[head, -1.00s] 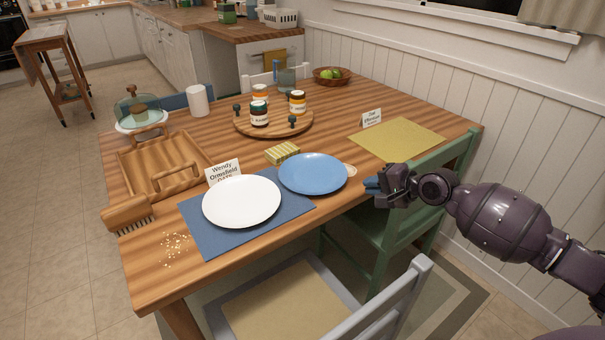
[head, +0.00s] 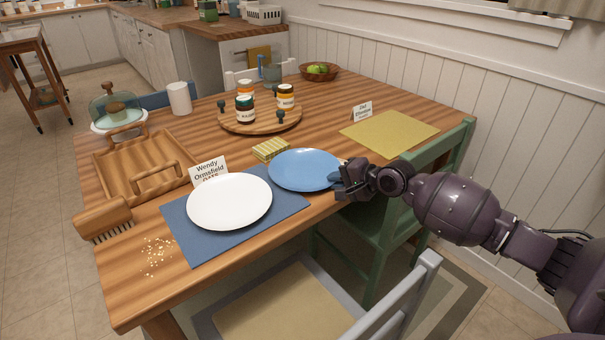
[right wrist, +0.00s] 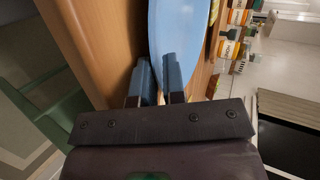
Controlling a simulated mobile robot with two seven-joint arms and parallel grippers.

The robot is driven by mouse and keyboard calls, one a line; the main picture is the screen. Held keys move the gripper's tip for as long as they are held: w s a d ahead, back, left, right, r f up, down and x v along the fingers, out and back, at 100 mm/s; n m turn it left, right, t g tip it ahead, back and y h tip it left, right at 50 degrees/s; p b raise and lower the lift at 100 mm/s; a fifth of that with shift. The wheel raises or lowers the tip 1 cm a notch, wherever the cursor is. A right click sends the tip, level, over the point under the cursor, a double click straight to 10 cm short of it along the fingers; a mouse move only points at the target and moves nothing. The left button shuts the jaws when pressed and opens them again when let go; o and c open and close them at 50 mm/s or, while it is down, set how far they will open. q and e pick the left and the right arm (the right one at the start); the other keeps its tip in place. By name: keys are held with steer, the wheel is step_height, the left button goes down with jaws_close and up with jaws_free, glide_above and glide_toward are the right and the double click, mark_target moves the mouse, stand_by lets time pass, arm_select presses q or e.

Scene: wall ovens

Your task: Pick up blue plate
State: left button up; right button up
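The blue plate (head: 304,169) lies on the table, its left side close to the white plate (head: 229,201). My right gripper (head: 337,181) is at the blue plate's right rim, at the table edge. In the right wrist view, the right gripper's (right wrist: 158,72) two blue fingers are apart. The blue plate's rim (right wrist: 177,30) reaches down between them, with one finger in front of the plate and the other beside its edge. Whether the fingers touch the rim is unclear. My left gripper is not in view.
The white plate rests on a blue placemat (head: 200,245). A yellow sponge (head: 270,150) sits behind the blue plate. A green chair (head: 385,235) stands under my right arm, and a grey chair (head: 390,310) is in front. The round tray (head: 236,124) holds jars.

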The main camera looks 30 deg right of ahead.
steer(key=shift+w, duration=0.1)
steer(key=shift+c, duration=0.9)
steer(key=shift+r, duration=0.1)
jaws_close()
arm_select(q)
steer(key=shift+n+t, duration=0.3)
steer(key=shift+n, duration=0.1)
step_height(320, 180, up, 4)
steer(key=p, duration=0.6)
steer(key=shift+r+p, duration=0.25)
steer(key=shift+p, duration=0.05)
arm_select(e)
step_height(320, 180, up, 20)
